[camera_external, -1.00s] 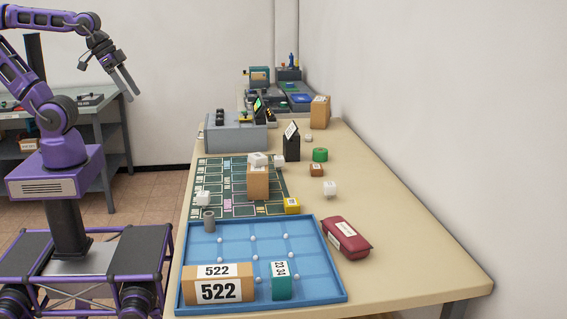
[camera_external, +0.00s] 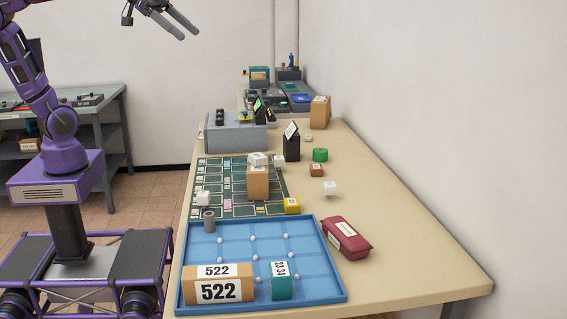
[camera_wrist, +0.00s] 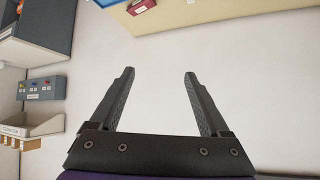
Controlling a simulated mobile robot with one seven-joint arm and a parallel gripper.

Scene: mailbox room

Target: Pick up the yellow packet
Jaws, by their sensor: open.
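The small yellow packet (camera_external: 292,205) lies at the front right corner of the dark green grid mat (camera_external: 241,211), just behind the blue tray. My gripper (camera_external: 190,28) is raised high at the upper left of the external view, well above the table and far from the packet. Its two fingers are apart with nothing between them, as the wrist view (camera_wrist: 158,75) also shows. The packet cannot be made out in the wrist view.
A cardboard box (camera_external: 258,184) stands on the mat. A dark red packet (camera_external: 346,238) lies right of the tray.

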